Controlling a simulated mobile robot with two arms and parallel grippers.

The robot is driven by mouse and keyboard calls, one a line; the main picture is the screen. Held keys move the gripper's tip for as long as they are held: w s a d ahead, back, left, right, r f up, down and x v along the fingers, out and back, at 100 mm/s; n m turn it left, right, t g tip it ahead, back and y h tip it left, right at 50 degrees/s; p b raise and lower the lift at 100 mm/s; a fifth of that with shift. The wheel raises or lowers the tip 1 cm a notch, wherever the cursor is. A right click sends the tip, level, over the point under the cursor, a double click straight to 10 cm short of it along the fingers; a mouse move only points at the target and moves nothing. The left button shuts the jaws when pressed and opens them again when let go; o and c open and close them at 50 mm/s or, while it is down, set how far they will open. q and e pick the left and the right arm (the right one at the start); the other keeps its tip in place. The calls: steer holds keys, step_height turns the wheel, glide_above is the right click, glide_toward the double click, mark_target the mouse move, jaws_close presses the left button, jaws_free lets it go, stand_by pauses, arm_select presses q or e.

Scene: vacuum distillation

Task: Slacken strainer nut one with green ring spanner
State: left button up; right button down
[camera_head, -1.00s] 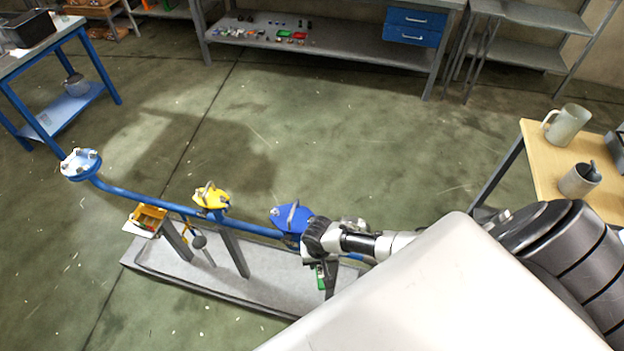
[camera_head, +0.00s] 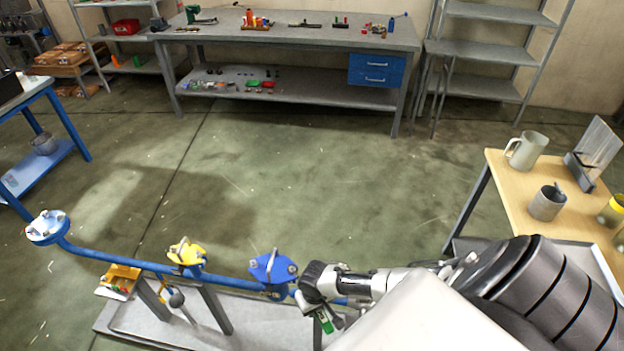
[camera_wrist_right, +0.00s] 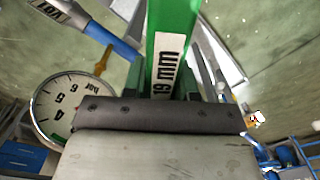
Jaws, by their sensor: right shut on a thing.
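My right gripper (camera_head: 328,322) is low at the right end of the blue pipe, pointing down. It is shut on the green ring spanner (camera_wrist_right: 170,45), whose label reads "mm" after partly hidden digits in the right wrist view. A small green part of the spanner also shows in the head view (camera_head: 325,321); its ring end is not visible. The gripper is beside and below the blue cover (camera_head: 270,268) on the pipe. A yellow cover (camera_head: 187,252) and a pale bolted flange (camera_head: 46,227) are farther left. I cannot tell which nut is strainer nut one. My left gripper is not in view.
The blue pipe (camera_head: 130,262) stands on posts over a grey plinth (camera_head: 115,322). A pressure gauge (camera_wrist_right: 75,105) is close in the right wrist view. A wooden table (camera_head: 515,190) with mugs is right. The floor beyond is clear.

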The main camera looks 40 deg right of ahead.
steer(key=d+n, duration=0.2)
steer(key=d, duration=0.1)
steer(key=shift+s+b, duration=0.15)
steer(key=shift+b, duration=0.15)
steer(key=shift+a, duration=0.2)
steer(key=shift+a, duration=0.15)
steer(key=shift+p, duration=0.3)
